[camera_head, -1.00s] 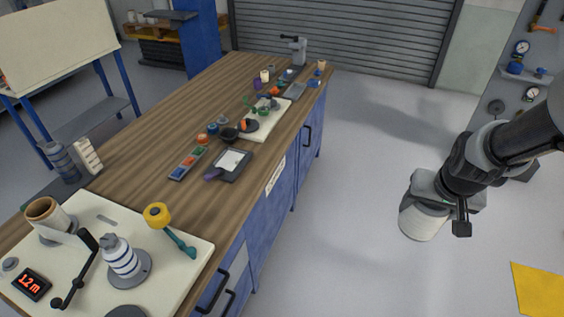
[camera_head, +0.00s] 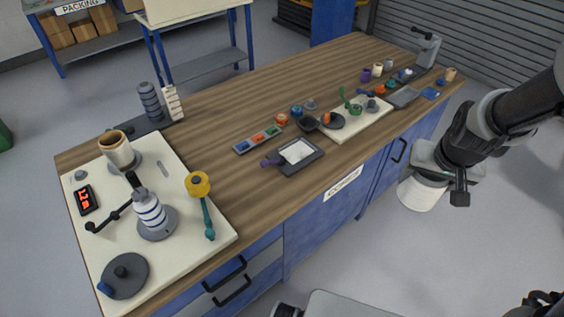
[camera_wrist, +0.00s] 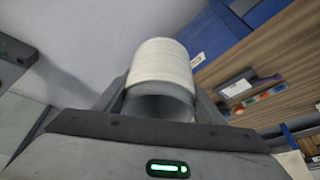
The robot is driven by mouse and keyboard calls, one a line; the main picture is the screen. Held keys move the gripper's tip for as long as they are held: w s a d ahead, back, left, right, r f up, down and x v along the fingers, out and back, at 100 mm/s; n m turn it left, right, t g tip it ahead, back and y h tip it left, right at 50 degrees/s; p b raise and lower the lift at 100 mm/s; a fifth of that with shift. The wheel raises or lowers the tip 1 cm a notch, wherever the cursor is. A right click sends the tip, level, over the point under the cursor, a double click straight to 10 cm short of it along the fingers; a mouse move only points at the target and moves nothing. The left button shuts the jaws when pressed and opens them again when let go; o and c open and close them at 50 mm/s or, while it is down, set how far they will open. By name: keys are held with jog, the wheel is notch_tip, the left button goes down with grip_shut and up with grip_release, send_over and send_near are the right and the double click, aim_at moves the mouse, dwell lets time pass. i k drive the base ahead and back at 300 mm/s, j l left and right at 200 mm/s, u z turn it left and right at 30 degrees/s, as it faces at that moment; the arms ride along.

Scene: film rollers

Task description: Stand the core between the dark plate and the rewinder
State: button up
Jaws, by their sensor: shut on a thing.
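My gripper (camera_head: 428,180) is shut on a white cylindrical core (camera_head: 422,196), held over the floor to the right of the bench. In the wrist view, the core (camera_wrist: 162,66) sits between the fingers, its open hollow end facing the camera. The rewinder is on a cream board (camera_head: 190,262) at the bench's near left, with a black crank (camera_head: 110,217), a blue-and-white banded roll (camera_head: 149,208) and a tan core (camera_head: 116,150). A dark plate (camera_head: 152,127) behind it carries a ribbed grey stack (camera_head: 149,101) and a pale notched block (camera_head: 172,102).
A dark tray with white paper (camera_head: 297,151) and a strip of coloured pieces (camera_head: 258,138) lie mid-bench. The wood between board and strip is largely clear.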

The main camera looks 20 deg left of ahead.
aim_at(239, 168)
jog(key=i+u, duration=0.15)
jog(key=u, duration=0.3)
jog(key=i+l+u, duration=0.15)
jog(key=u, duration=0.3)
jog(key=i+l+u, duration=0.1)
jog(key=u, duration=0.35)
jog(key=i+l+u, duration=0.15)
jog(key=u, duration=0.2)
jog(key=i+l+u, duration=0.15)
jog(key=u, duration=0.15)
